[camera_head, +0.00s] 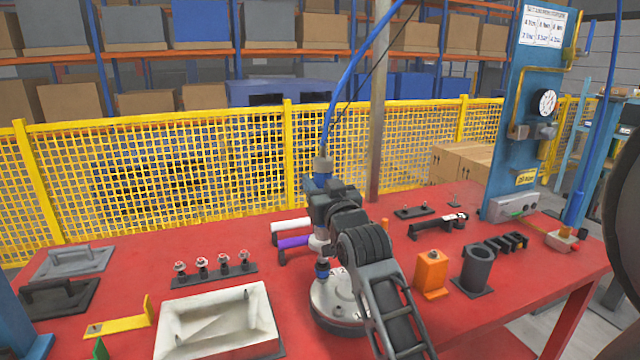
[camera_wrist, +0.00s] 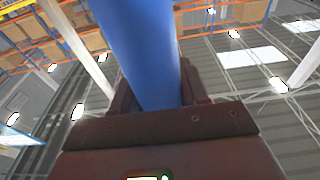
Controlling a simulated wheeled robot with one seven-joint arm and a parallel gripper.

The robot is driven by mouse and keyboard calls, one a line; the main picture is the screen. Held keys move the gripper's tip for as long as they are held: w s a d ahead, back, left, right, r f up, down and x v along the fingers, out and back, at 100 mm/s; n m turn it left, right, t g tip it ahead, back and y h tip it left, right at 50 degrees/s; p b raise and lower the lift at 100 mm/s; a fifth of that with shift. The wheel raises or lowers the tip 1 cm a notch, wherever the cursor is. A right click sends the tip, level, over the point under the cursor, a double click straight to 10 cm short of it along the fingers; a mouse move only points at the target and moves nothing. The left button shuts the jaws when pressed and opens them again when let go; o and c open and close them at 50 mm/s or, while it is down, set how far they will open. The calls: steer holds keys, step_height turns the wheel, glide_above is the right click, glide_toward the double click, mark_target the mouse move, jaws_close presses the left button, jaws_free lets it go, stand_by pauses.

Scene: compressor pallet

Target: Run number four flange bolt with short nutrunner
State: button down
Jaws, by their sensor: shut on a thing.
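My gripper (camera_head: 322,190) is shut on the blue nutrunner, whose hose (camera_head: 336,98) rises from its top. In the wrist view the blue tool body (camera_wrist: 140,50) stands between the jaws (camera_wrist: 155,115). The nutrunner's lower end (camera_head: 322,270) points down, upright, over the left part of the round grey flange (camera_head: 333,318). I cannot tell whether its socket touches a bolt. My arm hides the flange's right side, and the bolt numbers cannot be read.
A rack of several red-marked bolts (camera_head: 213,273) and a white tray (camera_head: 264,318) lie to the left. An orange block (camera_head: 431,272) and a dark cylinder (camera_head: 478,268) stand to the right. A blue gauge panel (camera_head: 520,110) rises at the back right. Yellow fencing (camera_head: 200,170) runs behind.

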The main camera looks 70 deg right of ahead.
mark_target(320, 170)
steer(key=shift+f+b, duration=0.8)
steer(key=shift+f, duration=0.45)
stand_by(1.6)
steer(key=shift+r, duration=0.15)
steer(key=shift+r+p, duration=2.15)
steer(key=shift+r, duration=0.45)
steer(key=shift+a, duration=0.1)
